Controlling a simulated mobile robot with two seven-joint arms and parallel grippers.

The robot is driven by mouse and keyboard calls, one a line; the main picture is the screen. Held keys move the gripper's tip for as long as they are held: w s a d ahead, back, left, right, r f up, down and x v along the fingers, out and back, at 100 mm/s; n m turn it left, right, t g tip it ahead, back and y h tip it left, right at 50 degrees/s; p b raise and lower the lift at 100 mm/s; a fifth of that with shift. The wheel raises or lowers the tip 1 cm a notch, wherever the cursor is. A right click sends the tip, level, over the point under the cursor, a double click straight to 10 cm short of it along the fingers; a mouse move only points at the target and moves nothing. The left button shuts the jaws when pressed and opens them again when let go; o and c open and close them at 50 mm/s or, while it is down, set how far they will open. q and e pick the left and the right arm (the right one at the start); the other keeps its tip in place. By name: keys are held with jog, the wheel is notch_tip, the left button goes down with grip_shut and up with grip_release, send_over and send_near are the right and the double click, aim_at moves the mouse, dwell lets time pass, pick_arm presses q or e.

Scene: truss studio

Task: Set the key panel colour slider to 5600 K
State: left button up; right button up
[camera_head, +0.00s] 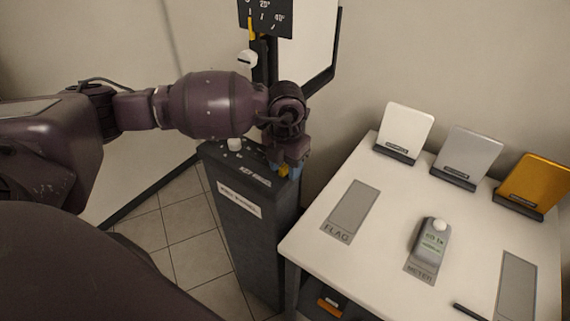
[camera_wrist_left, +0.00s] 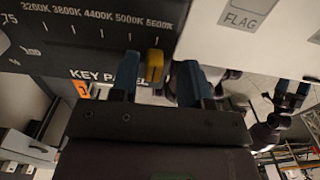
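The key panel (camera_wrist_left: 85,55) has a colour scale marked from 3200K to 5600K in the left wrist view. Its yellow slider knob (camera_wrist_left: 155,65) stands at the 5600K end of the scale, under that label. In the head view the knob (camera_head: 284,171) shows as a small yellow spot on top of the dark pedestal. My left gripper (camera_wrist_left: 158,85) is open, with one blue finger on each side of the knob and a visible gap to it. The left gripper (camera_head: 285,168) also shows at the pedestal top. My right gripper (camera_wrist_left: 291,95) seems to show small at the wrist view's right.
A white table (camera_head: 310,240) stands close to the right of the pedestal (camera_head: 250,235). It bears a meter (camera_head: 432,240), a flag mat (camera_head: 352,208) and white, grey and orange cards. A lamp stand with an angle scale (camera_head: 265,15) rises behind my left wrist.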

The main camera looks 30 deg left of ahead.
aim_at(285, 167)
pick_arm(q)
notch_tip(285, 167, up, 11)
jog(key=shift+p, duration=0.3)
dwell(0.4)
